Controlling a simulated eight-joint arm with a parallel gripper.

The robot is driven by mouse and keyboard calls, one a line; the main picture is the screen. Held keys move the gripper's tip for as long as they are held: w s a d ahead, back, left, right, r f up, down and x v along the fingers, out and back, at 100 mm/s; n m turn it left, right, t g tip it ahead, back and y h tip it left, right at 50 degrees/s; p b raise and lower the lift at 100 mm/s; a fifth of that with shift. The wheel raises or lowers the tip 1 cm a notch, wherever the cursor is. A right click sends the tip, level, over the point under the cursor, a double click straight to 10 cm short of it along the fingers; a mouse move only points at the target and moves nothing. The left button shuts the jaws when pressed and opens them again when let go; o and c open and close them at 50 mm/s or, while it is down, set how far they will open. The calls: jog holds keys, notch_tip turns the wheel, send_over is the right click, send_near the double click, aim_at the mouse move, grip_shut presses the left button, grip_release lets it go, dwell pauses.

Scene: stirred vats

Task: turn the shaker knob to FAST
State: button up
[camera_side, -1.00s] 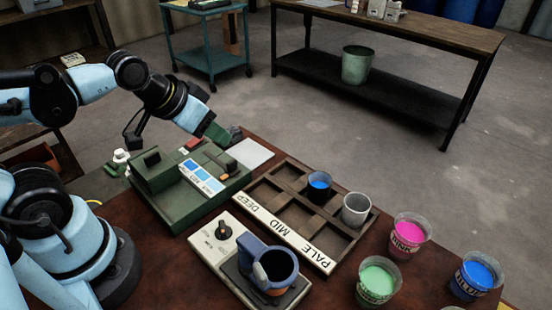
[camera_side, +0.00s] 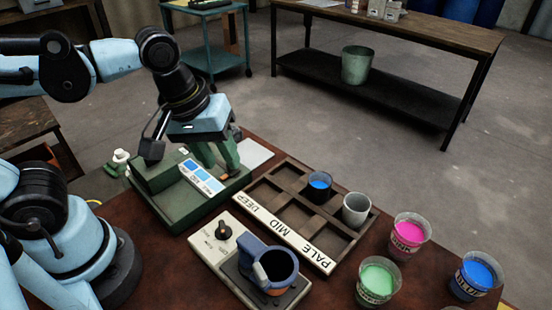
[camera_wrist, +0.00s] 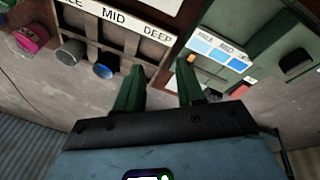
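The shaker (camera_side: 208,252) is a cream box at the front of the table with a small black knob (camera_side: 224,231) on its left part. Markings sit around the knob but are too small to read. A blue holder (camera_side: 247,262) with a dark-mouthed cup stands on the shaker's right part. My gripper (camera_side: 219,167) points down over the green machine, behind and above the knob and well apart from it. In the wrist view my gripper (camera_wrist: 159,68) shows two green fingers spread apart with nothing between them. The knob is not seen in the wrist view.
The green machine (camera_side: 178,205) with a blue-and-white panel stands behind the shaker. A wooden rack (camera_side: 330,262) labelled DEEP, MID, PALE lies to the right, holding a blue-filled cup (camera_side: 319,187) and a grey cup (camera_side: 355,210). Pink (camera_side: 407,238), green (camera_side: 378,282) and blue (camera_side: 474,277) tubs stand farther right.

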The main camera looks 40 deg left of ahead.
aim_at(222, 226)
jog(key=s+d+r+n+g, duration=0.1)
jog(key=s+d+n+g, duration=0.2)
jog(key=s+d+n, duration=0.15)
jog(key=shift+n+y, duration=0.4)
jog(key=shift+n, duration=0.05)
jog(key=shift+w+a+f, duration=0.1)
jog(key=shift+a+f, duration=0.05)
jog(key=shift+f, duration=2.75)
jog(key=shift+w+a+f, duration=0.1)
jog(key=shift+a+f, duration=0.05)
jog(key=shift+f, duration=2.75)
grip_shut()
